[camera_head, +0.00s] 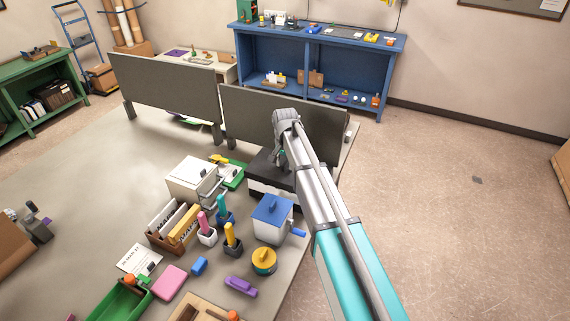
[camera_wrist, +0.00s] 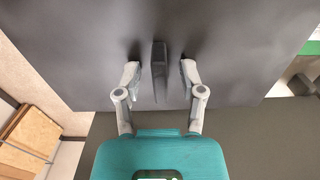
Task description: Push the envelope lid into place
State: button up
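A black-topped box with a white front (camera_head: 258,187) stands near the far right edge of the grey table. In the wrist view a broad dark grey surface (camera_wrist: 80,50) fills most of the picture, and a narrow dark upright tab (camera_wrist: 159,70) stands out from it. My gripper (camera_wrist: 159,75) is open, with one finger on each side of the tab and a gap on both sides. In the head view my gripper (camera_head: 281,155) is over the black top, partly hidden by my arm. I cannot tell for certain which part is the envelope lid.
A blue-lidded container (camera_head: 270,212), pen cups and a wooden file holder (camera_head: 160,238) crowd the front. Grey panels (camera_head: 240,110) stand along the table's back edge. Open floor lies right.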

jog(key=shift+r, duration=0.15)
dwell(0.5)
jog(key=shift+r+p, duration=2.35)
jog(key=shift+p, duration=0.15)
jog(key=shift+c, duration=0.7)
notch_tip(320, 180, up, 4)
jog(key=p, duration=0.4)
jog(key=shift+w+r+p, duration=0.1)
jog(key=shift+r+p, duration=0.15)
jog(key=shift+p, duration=0.05)
jog(key=shift+f, duration=0.15)
notch_tip(320, 180, down, 9)
jog(key=b, duration=0.9)
